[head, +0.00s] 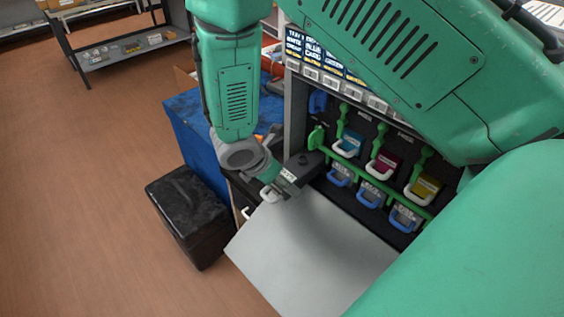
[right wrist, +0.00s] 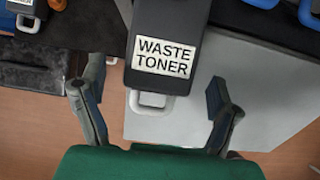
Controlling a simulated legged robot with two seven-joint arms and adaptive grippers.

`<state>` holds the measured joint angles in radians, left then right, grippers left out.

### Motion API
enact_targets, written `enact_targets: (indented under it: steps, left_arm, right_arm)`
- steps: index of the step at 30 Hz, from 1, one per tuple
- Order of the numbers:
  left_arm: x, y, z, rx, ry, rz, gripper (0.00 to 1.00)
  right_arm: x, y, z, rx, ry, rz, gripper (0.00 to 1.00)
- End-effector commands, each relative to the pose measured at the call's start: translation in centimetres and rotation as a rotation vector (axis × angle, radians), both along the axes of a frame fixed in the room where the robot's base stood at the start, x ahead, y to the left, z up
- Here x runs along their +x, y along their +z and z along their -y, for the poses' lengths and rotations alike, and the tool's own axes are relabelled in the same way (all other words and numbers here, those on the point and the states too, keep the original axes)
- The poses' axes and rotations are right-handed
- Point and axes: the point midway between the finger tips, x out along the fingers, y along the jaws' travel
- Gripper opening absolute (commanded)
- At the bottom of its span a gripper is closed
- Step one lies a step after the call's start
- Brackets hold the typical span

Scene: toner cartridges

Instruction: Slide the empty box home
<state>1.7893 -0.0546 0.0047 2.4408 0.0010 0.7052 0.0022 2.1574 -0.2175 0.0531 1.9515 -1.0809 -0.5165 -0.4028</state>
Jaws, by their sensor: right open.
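A dark waste toner box (right wrist: 168,30) with a white "WASTE TONER" label and a white loop handle (right wrist: 152,103) shows in the right wrist view. In the head view the box (head: 304,161) sticks out of the lower left of the printer bay, above the open grey door. My right gripper (right wrist: 156,76) is open, its fingers apart on either side of the box's handle end, with no clear contact. In the head view my right gripper (head: 277,181) is at the box's outer end and partly hides it. My left gripper is not in view.
A second waste toner box (right wrist: 22,6) sits at the left. The grey door (head: 310,245) lies open below the bay. Coloured cartridges, such as the yellow one (head: 424,187), and green levers (head: 382,141) line the bay. A black bin (head: 190,210) stands on the floor.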

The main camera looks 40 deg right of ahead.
Motion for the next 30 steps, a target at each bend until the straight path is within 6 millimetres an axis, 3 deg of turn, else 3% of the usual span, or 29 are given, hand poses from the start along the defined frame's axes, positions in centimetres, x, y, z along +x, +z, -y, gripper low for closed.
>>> enact_targets:
  steps: [7, 17, 30]
  left_arm:
    - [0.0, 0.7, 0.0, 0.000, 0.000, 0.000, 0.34]
    - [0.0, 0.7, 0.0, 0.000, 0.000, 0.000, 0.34]
    - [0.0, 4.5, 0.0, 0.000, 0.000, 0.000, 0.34]
  right_arm:
    - [-0.1, 0.1, -1.8, -0.001, 0.001, 0.000, 0.83]
    - [-0.2, 0.1, -2.1, -0.001, 0.001, 0.000, 0.83]
    - [-0.3, 3.9, -4.1, -0.002, 0.001, 0.001, 0.83]
